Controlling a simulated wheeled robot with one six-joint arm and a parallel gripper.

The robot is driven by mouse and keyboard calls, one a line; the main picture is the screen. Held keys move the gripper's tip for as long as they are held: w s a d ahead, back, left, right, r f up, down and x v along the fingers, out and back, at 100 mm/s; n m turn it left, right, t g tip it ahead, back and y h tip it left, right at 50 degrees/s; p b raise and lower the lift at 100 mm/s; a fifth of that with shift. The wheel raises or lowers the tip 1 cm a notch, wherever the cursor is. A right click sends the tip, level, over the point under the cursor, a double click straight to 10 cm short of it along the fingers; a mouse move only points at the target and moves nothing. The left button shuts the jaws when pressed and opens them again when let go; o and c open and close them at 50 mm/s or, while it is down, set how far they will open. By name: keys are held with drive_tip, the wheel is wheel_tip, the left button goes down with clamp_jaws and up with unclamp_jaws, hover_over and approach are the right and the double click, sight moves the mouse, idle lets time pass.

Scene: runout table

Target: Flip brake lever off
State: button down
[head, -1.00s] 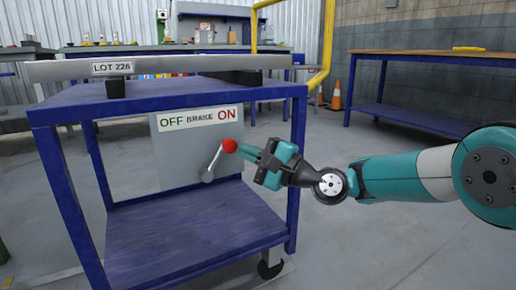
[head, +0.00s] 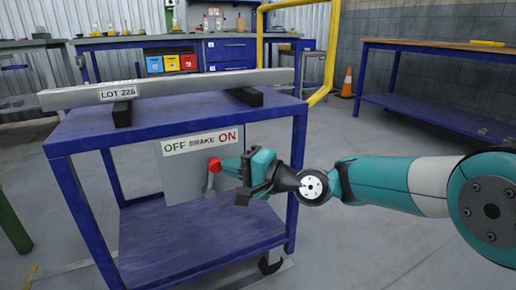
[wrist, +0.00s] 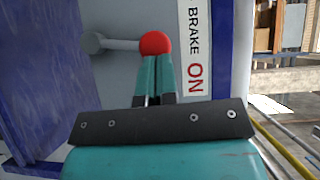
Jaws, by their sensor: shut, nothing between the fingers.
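The brake lever has a red ball knob (head: 214,165) and a short grey arm (head: 210,180) on the grey panel (head: 175,170) of the blue cart. In the head view the lever stands close to upright, with the knob below the gap between BRAKE and ON. The label (head: 200,141) reads OFF BRAKE ON, OFF at left. My gripper (head: 222,165) is shut, its fingertips at the right side of the knob. In the wrist view the closed fingertips (wrist: 156,58) meet the red knob (wrist: 156,43), and the lever's pivot (wrist: 93,42) shows at left.
A long grey bar (head: 180,86) marked LOT 226 lies on black blocks on the cart top (head: 180,122). A yellow rail (head: 334,40), an orange cone (head: 347,83) and another table (head: 430,108) stand behind. The floor to the right is open.

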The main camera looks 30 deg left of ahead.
drive_tip(key=s+n+h+p, duration=0.1)
drive_tip(key=p, duration=0.1)
drive_tip(key=s+a+r+n+p, duration=0.1)
drive_tip(key=p, duration=0.1)
drive_tip(key=s+a+n+t+h+p, duration=0.1)
drive_tip(key=p, duration=0.1)
drive_tip(key=shift+s+r+h, duration=0.2)
drive_tip(key=shift+r+h, duration=0.1)
drive_tip(key=shift+r, duration=0.1)
drive_tip(key=shift+s+a+f+n+t+h+p, duration=0.25)
drive_tip(key=shift+s+a+n+h+p, duration=0.15)
drive_tip(key=shift+s+p, duration=0.4)
drive_tip(key=shift+s+a+f+n+t+h+p, duration=0.3)
drive_tip(key=shift+s+a+n+p, duration=0.25)
drive_tip(key=shift+p, duration=0.35)
drive_tip(key=p, duration=0.5)
approach(213, 163)
drive_tip(key=s+r, duration=0.1)
drive_tip(key=s+d+r, duration=0.1)
drive_tip(key=r, duration=0.1)
drive_tip(key=shift+s+d, duration=0.1)
drive_tip(key=shift+d, duration=0.1)
